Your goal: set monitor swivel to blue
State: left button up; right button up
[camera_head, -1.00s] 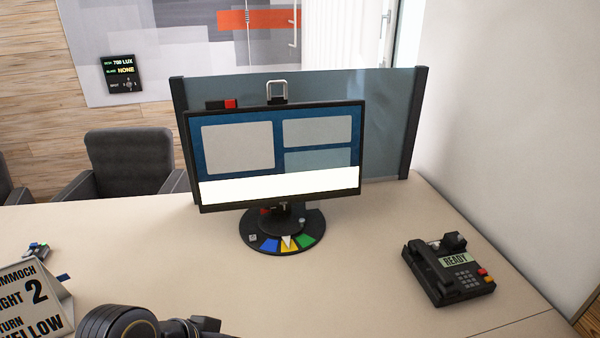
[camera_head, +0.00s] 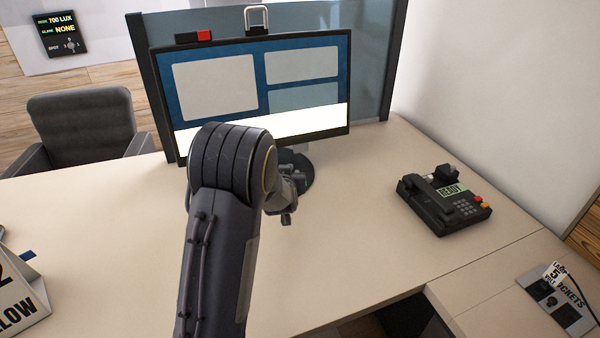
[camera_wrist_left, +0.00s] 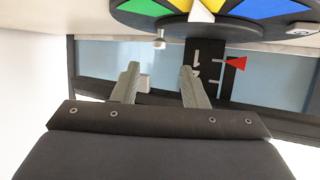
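The monitor (camera_head: 215,85) stands on the desk with a blue, grey and white screen. Its dark round base (camera_head: 305,172) is mostly hidden by my left arm in the head view. In the left wrist view the base disc (camera_wrist_left: 130,20) shows at the top with green, yellow and blue sectors. A white pointer (camera_wrist_left: 201,12) lies at the yellow sector. A small pale knob (camera_wrist_left: 159,44) sticks out at the disc's edge. My left gripper (camera_wrist_left: 160,70) is open and empty, its two fingers apart near the disc. My right gripper is not in view.
A black desk phone (camera_head: 445,200) stands right of the monitor. A glass divider (camera_head: 372,60) is behind it. A sign (camera_head: 22,300) is at the left edge. In the wrist view a dark strip carries a red triangle (camera_wrist_left: 236,62).

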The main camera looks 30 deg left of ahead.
pick_arm(q)
jog(key=x, duration=0.8)
grip_shut()
